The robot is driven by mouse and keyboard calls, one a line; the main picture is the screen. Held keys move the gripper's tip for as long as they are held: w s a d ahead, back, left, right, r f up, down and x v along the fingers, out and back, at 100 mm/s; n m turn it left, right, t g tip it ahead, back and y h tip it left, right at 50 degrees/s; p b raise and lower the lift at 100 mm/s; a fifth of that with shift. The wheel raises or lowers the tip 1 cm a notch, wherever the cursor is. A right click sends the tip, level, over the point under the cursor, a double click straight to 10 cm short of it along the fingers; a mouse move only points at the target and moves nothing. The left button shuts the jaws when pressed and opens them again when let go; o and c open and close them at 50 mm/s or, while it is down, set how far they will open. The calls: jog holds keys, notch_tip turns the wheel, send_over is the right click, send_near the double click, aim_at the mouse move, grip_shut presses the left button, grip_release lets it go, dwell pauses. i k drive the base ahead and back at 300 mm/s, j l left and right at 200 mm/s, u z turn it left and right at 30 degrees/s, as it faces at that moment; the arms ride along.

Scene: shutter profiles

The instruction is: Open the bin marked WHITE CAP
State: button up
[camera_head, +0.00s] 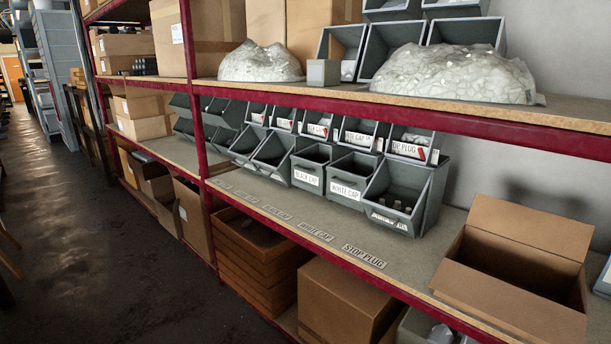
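A grey bin with a white label reading WHITE CAP (345,190) stands in the lower row on the middle shelf. It sits upright, its labelled front facing out and its dark top showing. On its left is a similar upright bin labelled BLACK CAP (307,178). On its right a grey bin (408,219) is tilted forward, with dark small parts in it. In the row above, another label that seems to read WHITE CAP (359,138) shows on a bin behind. My gripper is not in view.
An open cardboard box (480,282) stands on the shelf at right. The shelf strip before the bins is clear, with flat labels including STOP PLUG (364,256). A red beam (480,130) edges the shelf above. Several bins at left are tilted forward. Open floor (110,240) lies at left.

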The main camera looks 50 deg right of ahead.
aim_at(349, 177)
jog(key=i, duration=0.85)
jog(key=i+j+z, duration=0.1)
jog(key=i, duration=0.75)
jog(key=i+z, duration=0.15)
jog(key=z, duration=2.1)
